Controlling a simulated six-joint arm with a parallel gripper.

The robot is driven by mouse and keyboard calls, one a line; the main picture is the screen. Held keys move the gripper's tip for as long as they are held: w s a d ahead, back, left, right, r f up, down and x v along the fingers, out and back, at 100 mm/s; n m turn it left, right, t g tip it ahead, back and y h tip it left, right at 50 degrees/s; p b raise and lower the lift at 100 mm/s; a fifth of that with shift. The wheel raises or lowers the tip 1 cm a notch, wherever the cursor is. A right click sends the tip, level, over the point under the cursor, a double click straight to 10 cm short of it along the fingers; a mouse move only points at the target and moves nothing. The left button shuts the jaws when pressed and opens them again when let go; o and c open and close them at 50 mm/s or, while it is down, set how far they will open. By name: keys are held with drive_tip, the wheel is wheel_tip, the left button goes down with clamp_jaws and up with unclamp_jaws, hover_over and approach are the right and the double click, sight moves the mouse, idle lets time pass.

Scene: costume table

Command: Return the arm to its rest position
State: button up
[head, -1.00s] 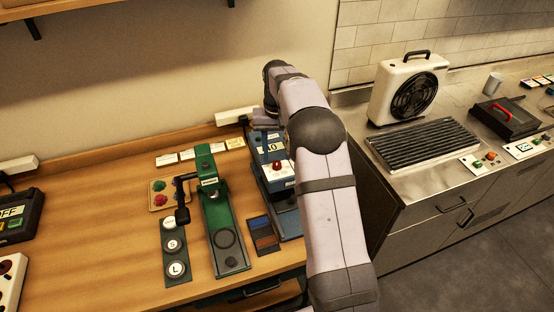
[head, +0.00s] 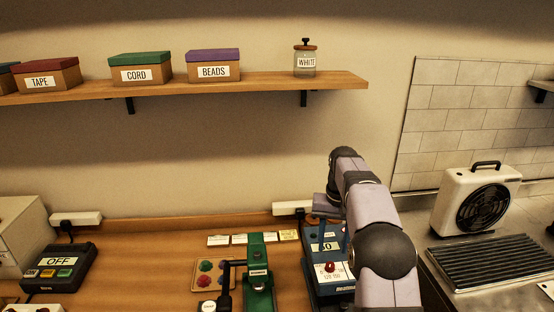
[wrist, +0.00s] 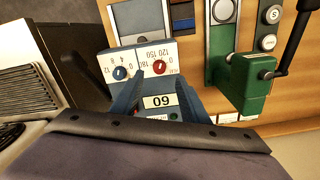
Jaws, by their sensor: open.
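My arm reaches in from the lower right of the head view. My gripper (head: 332,240) hangs over the back of the table, above a blue machine (head: 322,283) with a white front panel and a number display. In the wrist view my gripper (wrist: 162,92) has its two blue fingers apart, with nothing held between them. The same blue machine (wrist: 115,63), with a blue knob and a red knob, shows below and between the fingers. The fingers look close over it; I cannot tell whether they touch it.
A green press (head: 258,278) with a black lever stands left of the machine. A shelf (head: 200,88) with labelled boxes and a jar (head: 305,62) hangs above. A fan heater (head: 475,200) and black grill (head: 490,262) are on the right counter. A control box (head: 60,268) reads OFF.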

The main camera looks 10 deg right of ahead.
drive_tip(key=s+a+f+n, duration=0.1)
drive_tip(key=s+a+f, duration=0.1)
drive_tip(key=s, duration=0.8)
drive_tip(key=s+a+f+n+b, duration=0.1)
drive_tip(key=s+a+f, duration=0.2)
drive_tip(key=s, duration=0.7)
drive_tip(key=s+a+f+n+b, duration=0.1)
drive_tip(key=s+a+f, duration=0.2)
drive_tip(key=s+f, duration=0.3)
drive_tip(key=s, duration=0.5)
drive_tip(key=shift+f, duration=0.15)
